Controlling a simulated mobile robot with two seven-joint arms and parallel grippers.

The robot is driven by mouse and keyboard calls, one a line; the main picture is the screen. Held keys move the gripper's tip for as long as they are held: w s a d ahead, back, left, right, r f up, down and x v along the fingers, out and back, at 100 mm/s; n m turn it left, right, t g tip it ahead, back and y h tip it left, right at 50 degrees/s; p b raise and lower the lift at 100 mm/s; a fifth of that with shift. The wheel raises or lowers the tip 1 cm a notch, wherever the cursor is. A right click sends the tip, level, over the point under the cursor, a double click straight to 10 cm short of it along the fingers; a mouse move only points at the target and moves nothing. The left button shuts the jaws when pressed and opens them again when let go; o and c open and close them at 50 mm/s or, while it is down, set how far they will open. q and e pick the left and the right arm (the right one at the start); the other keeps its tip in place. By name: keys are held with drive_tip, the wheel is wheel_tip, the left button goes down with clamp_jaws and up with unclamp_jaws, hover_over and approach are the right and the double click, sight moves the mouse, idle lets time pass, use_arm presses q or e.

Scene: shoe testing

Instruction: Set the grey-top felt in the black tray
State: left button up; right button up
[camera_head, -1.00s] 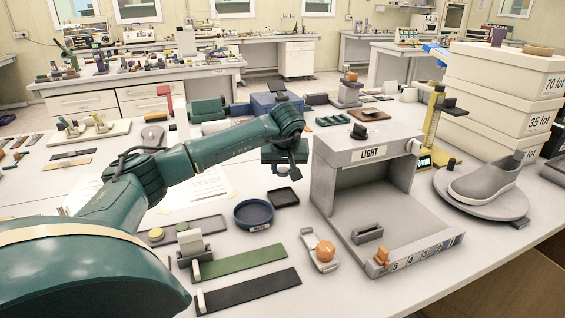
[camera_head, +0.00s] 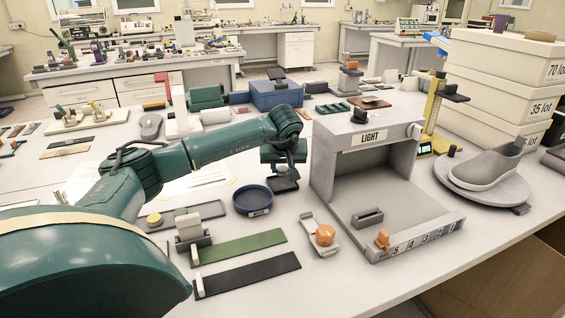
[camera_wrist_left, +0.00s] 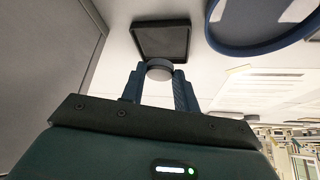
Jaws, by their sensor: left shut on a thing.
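My left gripper (camera_head: 284,176) is shut on the grey-top felt (camera_wrist_left: 159,69), a small round piece with a grey face, seen between the fingertips in the left wrist view. In the head view the felt is too hidden to make out. The black tray (camera_wrist_left: 175,42) is a small square dish with a raised rim. It also shows in the head view (camera_head: 284,187), partly behind the fingers. The felt overlaps the tray's near rim in the wrist view; I cannot tell whether they touch. My right gripper is not in view.
A round blue dish (camera_head: 253,202) stands just left of the tray. The grey light box (camera_head: 325,180) stands close on the right. A green strip (camera_head: 240,248), a black strip (camera_head: 250,275) and an orange-knobbed device (camera_head: 322,236) lie in front.

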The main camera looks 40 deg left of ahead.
sight(282, 183)
use_arm(q)
drive_tip(key=shift+f, duration=0.8)
drive_tip(key=shift+p, duration=0.3)
idle(1.2)
drive_tip(key=shift+f+b, duration=0.6)
drive_tip(key=shift+f, duration=0.3)
drive_tip(key=o, duration=1)
drive_tip(key=shift+d+r, duration=0.1)
drive_tip(key=shift+r, duration=0.3)
drive_tip(key=v, duration=1.2)
drive_tip(key=shift+s+d+r, duration=0.1)
drive_tip(key=shift+s+d, duration=0.05)
